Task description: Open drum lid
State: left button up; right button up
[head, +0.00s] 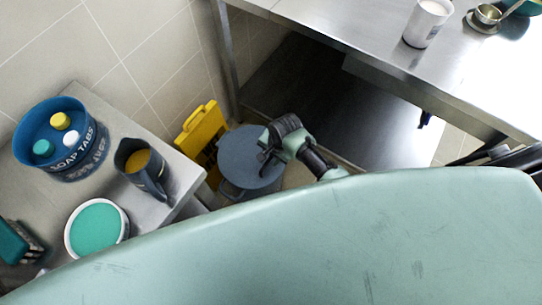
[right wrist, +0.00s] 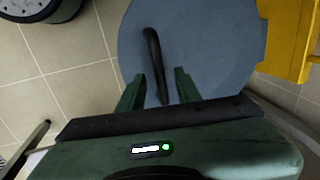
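The drum's round grey-blue lid (head: 238,150) sits on the drum on the floor, between the left counter and the steel table. In the right wrist view the lid (right wrist: 205,40) fills the upper middle, with a dark bar handle (right wrist: 152,50) across it. My right gripper (head: 265,152) is over the lid's right part. In the right wrist view my right gripper (right wrist: 160,74) has its fingers apart, one on each side of the handle, with gaps showing. The lid looks closed; much of the drum's body is hidden below it. My left gripper is not in view.
A yellow plastic piece (head: 202,128) stands close behind the drum. The left counter (head: 165,203) holds a blue soap-tabs tub (head: 88,143), a dark jug (head: 140,170) and a teal-topped round container (head: 96,229). The steel table (head: 345,25) stands at upper right.

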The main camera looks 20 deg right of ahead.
grip_shut()
dwell(1.4)
